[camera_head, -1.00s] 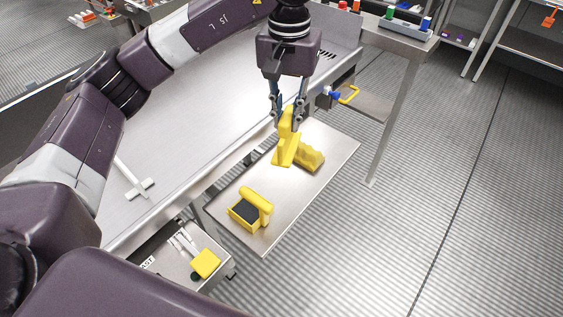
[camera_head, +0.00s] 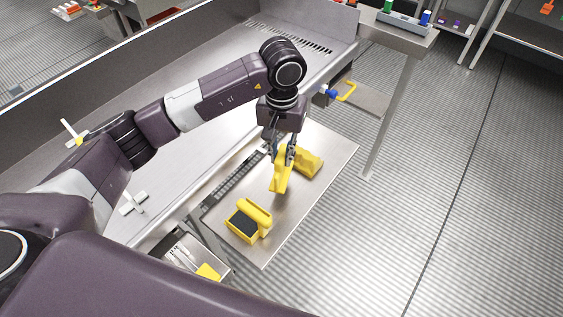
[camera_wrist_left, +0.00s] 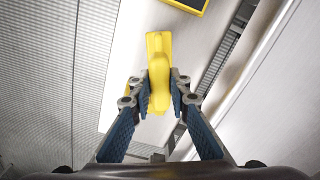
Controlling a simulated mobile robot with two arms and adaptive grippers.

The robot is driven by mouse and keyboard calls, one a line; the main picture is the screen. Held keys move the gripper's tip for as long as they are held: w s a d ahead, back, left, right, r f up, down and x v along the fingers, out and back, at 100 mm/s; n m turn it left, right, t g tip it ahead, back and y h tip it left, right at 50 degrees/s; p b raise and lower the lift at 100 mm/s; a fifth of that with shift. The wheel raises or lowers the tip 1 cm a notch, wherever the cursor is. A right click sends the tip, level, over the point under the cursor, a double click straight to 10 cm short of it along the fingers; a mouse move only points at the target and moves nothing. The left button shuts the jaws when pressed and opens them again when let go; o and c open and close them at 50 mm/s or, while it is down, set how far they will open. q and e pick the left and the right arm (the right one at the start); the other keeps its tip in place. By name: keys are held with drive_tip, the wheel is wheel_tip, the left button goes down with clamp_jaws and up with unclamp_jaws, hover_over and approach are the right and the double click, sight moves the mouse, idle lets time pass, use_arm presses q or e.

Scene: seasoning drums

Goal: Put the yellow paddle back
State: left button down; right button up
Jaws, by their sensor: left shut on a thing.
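The yellow paddle (camera_head: 280,176) is between the fingers of my left gripper (camera_head: 284,154), over the small steel side shelf (camera_head: 325,150). In the left wrist view the paddle (camera_wrist_left: 158,48) runs between the two blue-grey fingers (camera_wrist_left: 158,90), which are shut on it. A yellow stepped block (camera_head: 309,164) sits on the shelf just right of the paddle; I cannot tell whether they touch. My right gripper is not in view.
A yellow box with a dark inside and a yellow bar (camera_head: 243,224) stands on the shelf's near end. The long steel table (camera_head: 215,135) lies left of the shelf. A low cart (camera_head: 190,250) with a yellow piece is below. Ribbed floor is free at right.

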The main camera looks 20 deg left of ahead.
use_arm(q)
drive_tip(key=shift+f, duration=0.3)
drive_tip(key=shift+d+f, duration=0.1)
drive_tip(key=shift+f, duration=0.3)
wheel_tip(320, 180, down, 3)
drive_tip(key=shift+f+p, duration=0.2)
drive_tip(key=shift+p, duration=0.35)
drive_tip(key=shift+f, duration=0.2)
drive_tip(key=shift+f+b, duration=0.15)
drive_tip(key=shift+b, duration=0.15)
drive_tip(key=c, duration=1.8)
unclamp_jaws()
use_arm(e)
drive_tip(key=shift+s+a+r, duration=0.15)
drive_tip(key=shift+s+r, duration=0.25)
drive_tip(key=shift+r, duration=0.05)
